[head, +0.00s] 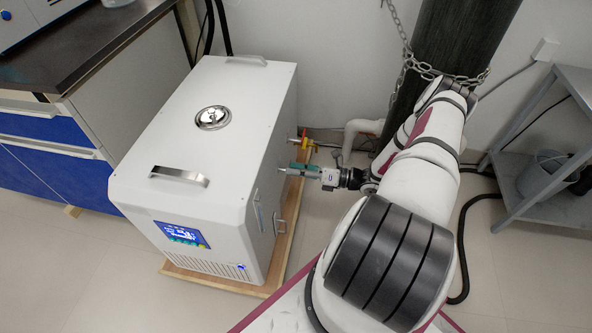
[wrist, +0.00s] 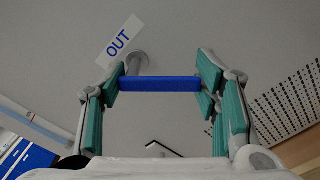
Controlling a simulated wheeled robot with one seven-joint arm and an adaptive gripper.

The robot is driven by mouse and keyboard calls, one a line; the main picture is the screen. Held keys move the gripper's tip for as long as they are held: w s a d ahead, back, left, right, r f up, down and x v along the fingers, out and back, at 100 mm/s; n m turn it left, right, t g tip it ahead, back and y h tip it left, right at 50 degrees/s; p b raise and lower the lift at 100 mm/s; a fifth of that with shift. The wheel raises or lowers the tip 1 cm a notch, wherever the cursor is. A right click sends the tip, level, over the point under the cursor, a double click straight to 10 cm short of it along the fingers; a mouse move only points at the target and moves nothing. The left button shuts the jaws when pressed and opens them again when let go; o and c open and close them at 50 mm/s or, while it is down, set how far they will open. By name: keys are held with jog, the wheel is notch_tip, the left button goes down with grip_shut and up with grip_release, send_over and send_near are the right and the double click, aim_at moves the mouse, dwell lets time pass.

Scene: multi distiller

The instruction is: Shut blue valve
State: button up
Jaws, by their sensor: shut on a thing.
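The blue valve (wrist: 160,84) shows in the wrist view as a flat bar lying level across the picture. A grey pipe behind its left end comes out of the machine wall, beside a white label reading "OUT" (wrist: 118,41). My gripper (wrist: 161,80) has its green-padded fingers at the two ends of the bar and is shut on it. In the head view my gripper (head: 298,170) is at the right side of the white machine (head: 205,140). The blue valve cannot be made out there.
A valve with red and yellow parts (head: 305,142) sticks out farther back on the same side. A dark chained cylinder (head: 450,45) stands behind my arm. A grey shelf (head: 555,150) is at the right, and a blue-fronted cabinet (head: 50,150) is at the left.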

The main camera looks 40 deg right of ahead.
jog(key=m, duration=0.3)
jog(key=m+b, duration=0.1)
jog(key=shift+s+a+f+m, duration=0.2)
jog(key=shift+a+f+m, duration=0.1)
jog(key=shift+s+a+f+m, duration=0.1)
jog(key=shift+s+a+m, duration=0.1)
jog(key=shift+m, duration=0.8)
jog(key=shift+s+a+m, duration=0.1)
jog(key=shift+a+m, duration=0.05)
jog(key=shift+m, duration=0.85)
jog(key=o, duration=1.2)
jog(key=v, duration=1.2)
